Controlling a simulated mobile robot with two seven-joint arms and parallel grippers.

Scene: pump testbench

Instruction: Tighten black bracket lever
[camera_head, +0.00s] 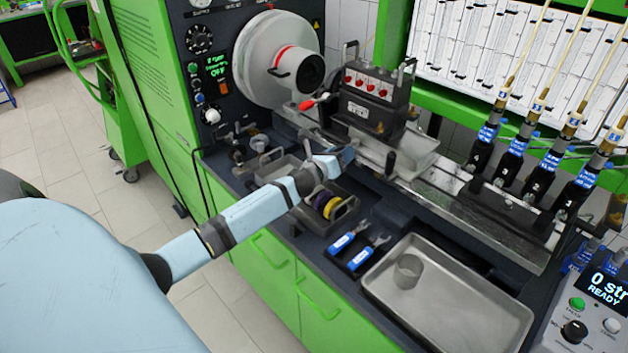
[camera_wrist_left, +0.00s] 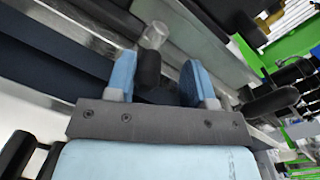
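My left gripper (camera_head: 340,163) reaches in from the left to the front of the machine bed, just below the black block with red-topped parts (camera_head: 368,95). In the left wrist view its two blue fingers (camera_wrist_left: 157,66) stand apart. A black lever-like part (camera_wrist_left: 148,68) with a pale grey cylindrical end (camera_wrist_left: 153,35) shows between them. It looks close to the left finger, with a gap to the right one; I cannot tell whether it touches. In the head view this part is hidden or too small to pick out. My right gripper is not in view.
A large round metal chuck (camera_head: 275,60) stands behind, left of the block. A bin with yellow and purple rings (camera_head: 330,205), blue-handled wrenches (camera_head: 350,250) and a metal tray (camera_head: 450,300) lie in front.

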